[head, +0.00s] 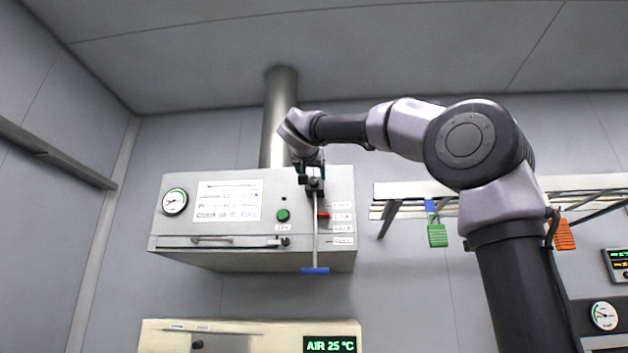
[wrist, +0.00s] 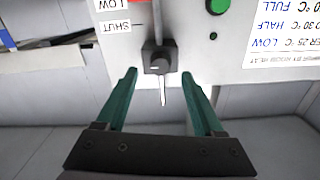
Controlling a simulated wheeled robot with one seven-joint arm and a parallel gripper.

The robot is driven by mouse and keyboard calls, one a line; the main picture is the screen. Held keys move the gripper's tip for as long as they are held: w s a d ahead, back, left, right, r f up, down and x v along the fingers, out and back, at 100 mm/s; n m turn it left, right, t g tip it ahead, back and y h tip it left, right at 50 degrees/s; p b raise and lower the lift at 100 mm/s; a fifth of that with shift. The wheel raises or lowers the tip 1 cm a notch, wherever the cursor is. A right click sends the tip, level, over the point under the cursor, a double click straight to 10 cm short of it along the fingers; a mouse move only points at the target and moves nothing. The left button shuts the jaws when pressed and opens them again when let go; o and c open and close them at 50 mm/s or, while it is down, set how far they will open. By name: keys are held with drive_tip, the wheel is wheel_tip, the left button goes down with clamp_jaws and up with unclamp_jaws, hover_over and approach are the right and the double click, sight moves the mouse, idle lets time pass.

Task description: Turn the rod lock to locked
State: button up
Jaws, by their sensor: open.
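The rod lock (wrist: 157,58) is a small dark block around the upper part of a thin vertical rod (head: 315,238) on the front of a grey hood box. A slim silver lever (wrist: 163,92) sticks out of the lock in the wrist view. The rod ends in a blue handle (head: 315,270). My gripper (wrist: 159,77) is open, with one green finger on each side of the lever and a gap on both sides. In the head view my gripper (head: 309,170) is at the box's upper right, partly hiding the lock.
The box has a gauge (head: 174,201), a green button (head: 283,215), a red pointer (head: 323,215) by the rod and printed labels. A rack at right holds a green padlock (head: 437,235) and an orange one (head: 564,235). A temperature display (head: 330,344) is below.

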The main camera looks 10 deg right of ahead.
sight(313, 180)
drive_tip(key=shift+x, duration=1.9)
clamp_jaws()
